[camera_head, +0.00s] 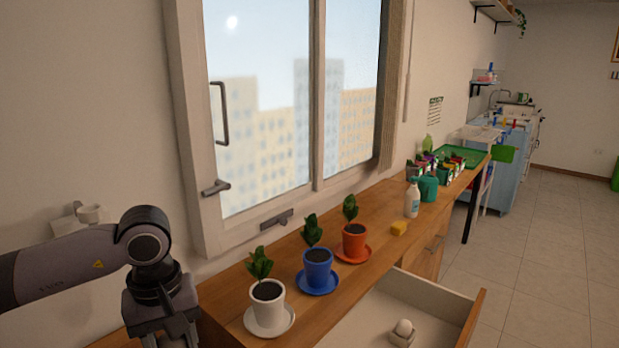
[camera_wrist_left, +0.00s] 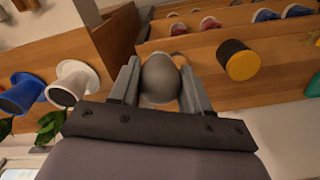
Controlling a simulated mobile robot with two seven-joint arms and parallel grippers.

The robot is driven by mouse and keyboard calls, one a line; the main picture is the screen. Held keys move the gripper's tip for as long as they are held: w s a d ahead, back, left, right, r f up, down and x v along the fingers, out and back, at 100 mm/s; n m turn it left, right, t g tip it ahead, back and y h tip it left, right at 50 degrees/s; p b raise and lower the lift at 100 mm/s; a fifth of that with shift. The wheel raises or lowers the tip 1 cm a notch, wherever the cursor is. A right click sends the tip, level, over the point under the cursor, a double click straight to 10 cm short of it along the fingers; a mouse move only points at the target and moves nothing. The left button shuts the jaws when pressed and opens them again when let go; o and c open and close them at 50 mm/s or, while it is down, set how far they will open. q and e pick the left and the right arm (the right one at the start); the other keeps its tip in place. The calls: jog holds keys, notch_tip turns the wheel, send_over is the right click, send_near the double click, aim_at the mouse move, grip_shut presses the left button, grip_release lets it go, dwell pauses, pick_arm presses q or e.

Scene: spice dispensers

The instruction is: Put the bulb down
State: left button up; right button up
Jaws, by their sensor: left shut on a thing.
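In the left wrist view, my left gripper (camera_wrist_left: 160,63) is shut on a rounded grey bulb (camera_wrist_left: 161,80); its two fingers lie on either side of it. In the head view, my left arm comes in from the lower left, and its gripper is cut off by the bottom edge, so the bulb does not show there. My right gripper is in neither view.
White (camera_head: 268,296), blue (camera_head: 318,272) and red (camera_head: 354,242) potted plants stand on saucers along the wooden counter (camera_head: 390,212).

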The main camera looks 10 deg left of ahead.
pick_arm(q)
jog(key=w+d+f+m, duration=0.1)
jog(key=d+f+m, duration=0.2)
jog(key=d+m, duration=0.5)
